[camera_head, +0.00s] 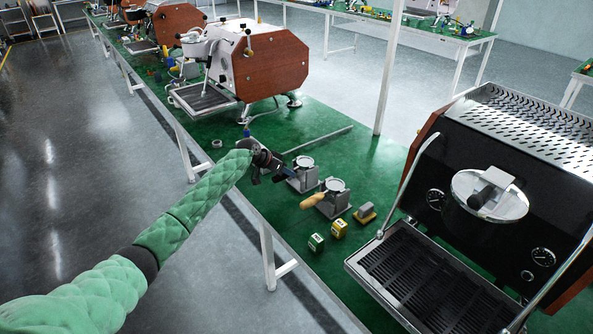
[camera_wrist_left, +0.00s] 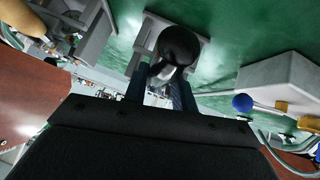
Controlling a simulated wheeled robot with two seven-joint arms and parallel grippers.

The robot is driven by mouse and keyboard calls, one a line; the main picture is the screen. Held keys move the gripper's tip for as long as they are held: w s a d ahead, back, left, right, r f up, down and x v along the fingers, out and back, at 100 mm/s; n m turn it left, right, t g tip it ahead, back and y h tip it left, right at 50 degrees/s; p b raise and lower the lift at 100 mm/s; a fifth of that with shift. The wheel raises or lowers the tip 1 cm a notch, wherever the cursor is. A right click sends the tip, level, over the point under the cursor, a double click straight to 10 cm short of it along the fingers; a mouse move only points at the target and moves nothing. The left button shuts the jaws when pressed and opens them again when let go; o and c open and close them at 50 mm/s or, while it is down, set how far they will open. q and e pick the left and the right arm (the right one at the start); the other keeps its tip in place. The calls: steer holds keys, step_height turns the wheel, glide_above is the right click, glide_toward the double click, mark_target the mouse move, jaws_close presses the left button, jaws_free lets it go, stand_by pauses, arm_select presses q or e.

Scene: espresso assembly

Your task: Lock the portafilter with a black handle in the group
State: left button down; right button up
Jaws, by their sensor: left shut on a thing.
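The portafilter with a black handle (camera_head: 304,162) sits in a grey metal stand (camera_head: 304,181) on the green table. My left gripper (camera_head: 288,172) reaches it from the left and is shut on its black handle, which it mostly hides in the head view. In the left wrist view the rounded end of the black handle (camera_wrist_left: 180,45) shows at the fingers of my left gripper (camera_wrist_left: 160,84). The group (camera_head: 490,194) is on the front of the black espresso machine (camera_head: 455,170) at the right, well apart from the portafilter. My right gripper is not in view.
A portafilter with a wooden handle (camera_head: 313,200) sits in a neighbouring stand, close by. A green cube (camera_head: 316,241), a yellow cube (camera_head: 340,228) and a grey-yellow block (camera_head: 366,212) lie before the machine's drip tray (camera_head: 415,275). A grey bar (camera_head: 320,139) lies behind the stands.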

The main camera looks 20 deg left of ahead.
arm_select(q)
steer(key=shift+r+p, duration=1.3)
steer(key=shift+r, duration=1.2)
